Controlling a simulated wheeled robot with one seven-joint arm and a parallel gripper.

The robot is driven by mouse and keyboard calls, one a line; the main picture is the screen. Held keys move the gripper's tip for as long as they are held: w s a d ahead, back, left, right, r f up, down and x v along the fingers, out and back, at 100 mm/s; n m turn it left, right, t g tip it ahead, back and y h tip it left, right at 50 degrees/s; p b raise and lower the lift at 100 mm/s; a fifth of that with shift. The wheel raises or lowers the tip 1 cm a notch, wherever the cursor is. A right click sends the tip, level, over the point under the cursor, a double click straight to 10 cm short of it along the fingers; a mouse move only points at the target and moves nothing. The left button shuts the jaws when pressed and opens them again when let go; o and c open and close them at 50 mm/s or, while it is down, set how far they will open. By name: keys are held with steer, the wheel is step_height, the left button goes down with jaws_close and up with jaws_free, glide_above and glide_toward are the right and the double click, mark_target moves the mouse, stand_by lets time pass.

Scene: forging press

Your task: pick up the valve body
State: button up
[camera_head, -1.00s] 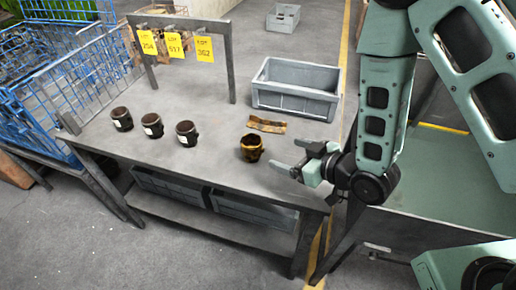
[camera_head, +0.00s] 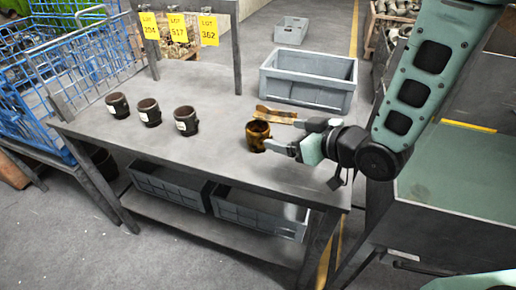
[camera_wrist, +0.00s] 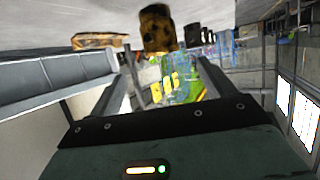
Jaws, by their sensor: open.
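The valve body is a brass-brown, cup-like part (camera_head: 257,135) standing upright on the right part of the table. It also shows in the wrist view (camera_wrist: 158,30), upside down in the tilted picture, just beyond the fingers. My gripper (camera_head: 285,138) is open, at table height just right of the valve body, its fingers pointing left toward it. In the head view the near fingertip looks close to the part's right side; I cannot tell whether it touches. In the wrist view the two fingers (camera_wrist: 165,80) are spread with no part between them.
Three dark cups with white labels (camera_head: 150,113) stand in a row left on the table (camera_head: 215,150). A brown flat piece (camera_head: 275,114) lies just behind the valve body. A grey crate (camera_head: 308,80) stands at the back right. Yellow lot tags (camera_head: 178,28) hang from a frame.

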steer(key=shift+f+b, duration=0.25)
steer(key=shift+b, duration=0.15)
steer(key=p, duration=0.2)
glide_toward(251, 127)
steer(key=x, duration=0.3)
steer(key=shift+w+f, duration=0.1)
steer(key=shift+x, duration=2.95)
steer(key=c, duration=1.3)
steer(key=shift+c, duration=0.2)
